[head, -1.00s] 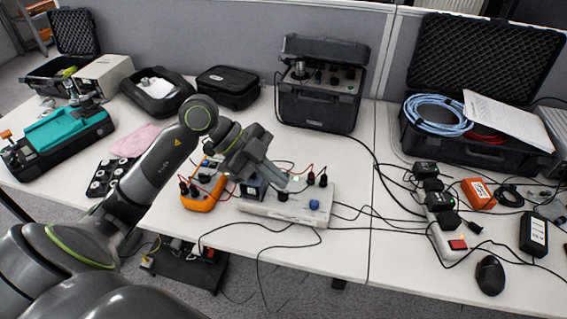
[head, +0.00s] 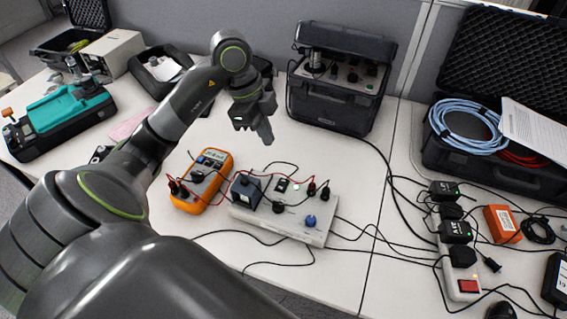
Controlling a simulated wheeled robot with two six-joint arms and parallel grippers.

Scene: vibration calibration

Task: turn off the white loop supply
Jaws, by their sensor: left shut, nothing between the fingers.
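The white loop supply (head: 268,221) is a flat white box on the table, with a blue knob (head: 310,220), black and red plugs, a dark block and a small switch (head: 282,186) on top. Whether the switch is on or off is too small to tell. My left gripper (head: 268,138) is shut and empty. It is above and behind the supply, apart from it, between it and the black case. My right gripper is not in view.
An orange multimeter (head: 202,180) stands left of the supply, joined by red and black leads. An open black calibrator case (head: 335,100) stands behind. A power strip (head: 459,275) with black adapters is at the right. Cables cross the table in front.

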